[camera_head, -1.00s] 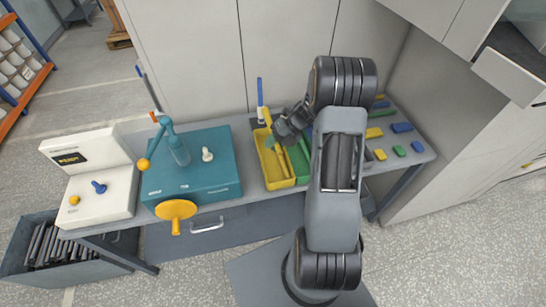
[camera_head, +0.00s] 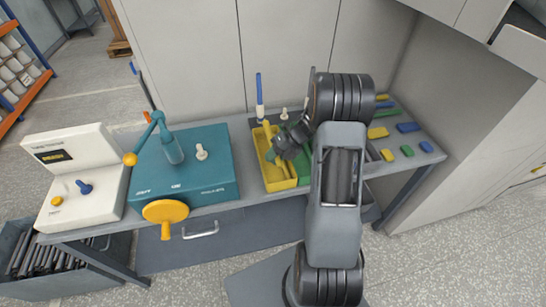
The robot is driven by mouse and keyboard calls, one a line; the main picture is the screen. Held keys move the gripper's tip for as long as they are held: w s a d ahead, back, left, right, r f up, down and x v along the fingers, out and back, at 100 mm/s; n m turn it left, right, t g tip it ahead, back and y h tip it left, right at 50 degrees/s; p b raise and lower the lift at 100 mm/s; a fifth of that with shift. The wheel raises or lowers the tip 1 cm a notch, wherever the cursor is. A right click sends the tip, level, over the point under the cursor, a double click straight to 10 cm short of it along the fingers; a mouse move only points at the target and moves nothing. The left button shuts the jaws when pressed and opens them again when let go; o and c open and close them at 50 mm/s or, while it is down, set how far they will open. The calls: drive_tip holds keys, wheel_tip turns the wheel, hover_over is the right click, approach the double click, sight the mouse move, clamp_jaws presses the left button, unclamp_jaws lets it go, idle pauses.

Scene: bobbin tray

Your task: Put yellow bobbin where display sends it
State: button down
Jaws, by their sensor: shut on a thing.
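My gripper (camera_head: 274,155) is over the yellow tray (camera_head: 287,185) on the bench, pointing down and to the left. It is shut on a slim yellow bobbin (camera_head: 267,130), which stands tilted at the tray; the fingers hide part of it. I cannot tell whether its lower end touches the tray floor. The display (camera_head: 53,156) is a small dark screen with yellow marks on the white console (camera_head: 85,142) at the left. Its text is too small to read.
A green tray (camera_head: 302,170) lies right of the yellow one, partly behind my arm. A blue-and-white upright piece (camera_head: 259,90) stands behind the trays. A teal machine (camera_head: 210,175) with a yellow handwheel (camera_head: 166,212) is to the left. Coloured blocks (camera_head: 408,127) lie at the right.

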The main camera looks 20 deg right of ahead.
drive_tip(key=shift+f+b, duration=0.4)
drive_tip(key=shift+f, duration=0.35)
drive_tip(key=c, duration=0.9)
unclamp_jaws()
drive_tip(key=p+v, duration=0.6)
drive_tip(key=v, duration=1.6)
drive_tip(key=shift+p, duration=0.35)
